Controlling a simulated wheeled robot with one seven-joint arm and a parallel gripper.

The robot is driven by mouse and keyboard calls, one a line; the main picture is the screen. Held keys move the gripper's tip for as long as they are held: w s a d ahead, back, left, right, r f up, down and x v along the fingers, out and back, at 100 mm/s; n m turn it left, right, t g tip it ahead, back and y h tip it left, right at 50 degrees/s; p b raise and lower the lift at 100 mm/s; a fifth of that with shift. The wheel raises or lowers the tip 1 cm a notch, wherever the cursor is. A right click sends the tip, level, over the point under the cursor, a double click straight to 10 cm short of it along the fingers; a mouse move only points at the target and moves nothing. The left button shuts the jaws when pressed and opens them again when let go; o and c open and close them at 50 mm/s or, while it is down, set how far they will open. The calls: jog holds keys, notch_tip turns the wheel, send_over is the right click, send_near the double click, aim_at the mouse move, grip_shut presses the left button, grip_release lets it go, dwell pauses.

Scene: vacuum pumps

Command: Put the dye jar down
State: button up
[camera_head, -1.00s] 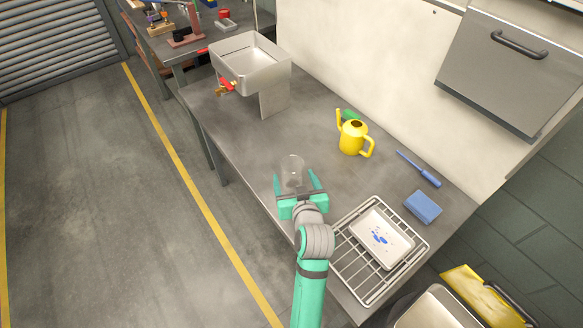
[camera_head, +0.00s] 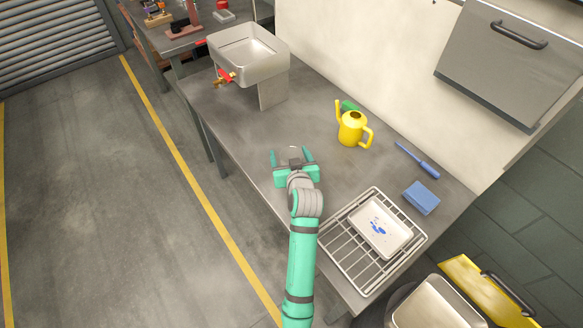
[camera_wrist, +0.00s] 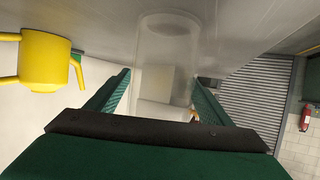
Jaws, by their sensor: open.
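The dye jar is a clear, see-through glass cylinder (camera_wrist: 165,62). In the wrist view it lies between my two green fingers, with its rounded end against the grey bench surface. In the head view only a faint part of the jar (camera_head: 292,151) shows between the fingers. My gripper (camera_head: 293,158) is open, low over the bench near its front edge, with a finger on either side of the jar. Whether a finger still touches the glass I cannot tell.
A yellow watering can (camera_head: 351,131) stands behind and right of my gripper. A wire rack (camera_head: 347,250) with a white tray (camera_head: 361,237) lies to the right, near a blue block (camera_head: 421,198) and a blue-handled tool (camera_head: 428,168). A metal basin (camera_head: 248,75) stands at the left.

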jog(key=c, duration=1.3)
jog(key=shift+o, duration=0.2)
jog(key=shift+r, duration=0.15)
jog(key=shift+r, duration=0.65)
jog(key=s+r, duration=1.1)
jog(key=s, duration=0.3)
jog(key=shift+a+r, duration=0.2)
jog(key=shift+a, duration=0.25)
